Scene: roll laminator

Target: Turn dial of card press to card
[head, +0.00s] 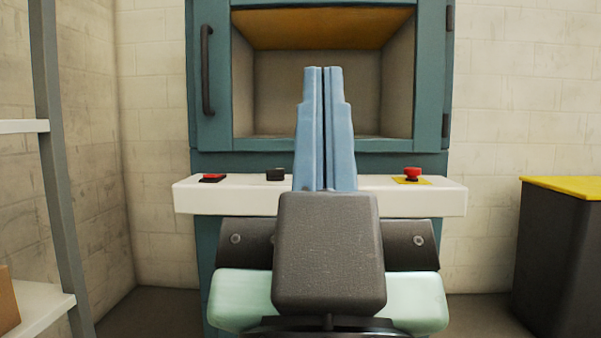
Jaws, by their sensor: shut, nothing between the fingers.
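The card press (208,230) is a teal cabinet with an open-fronted chamber in its upper part. A white control ledge (235,199) runs across its front. On the ledge is a small black knob (275,174), which may be the dial; its markings and pointer are too small to read. My gripper (323,70) has two blue fingers pressed together, pointing up in the picture, in front of the chamber. It is shut and empty. The fingers stand to the right of the black knob and hide the middle of the ledge.
A red rocker switch (212,178) is on the ledge's left, and a red emergency button (412,174) on a yellow plate is on its right. A vertical handle (207,70) is at the chamber's left. Shelving (60,165) stands left, a dark yellow-topped bin (560,250) right.

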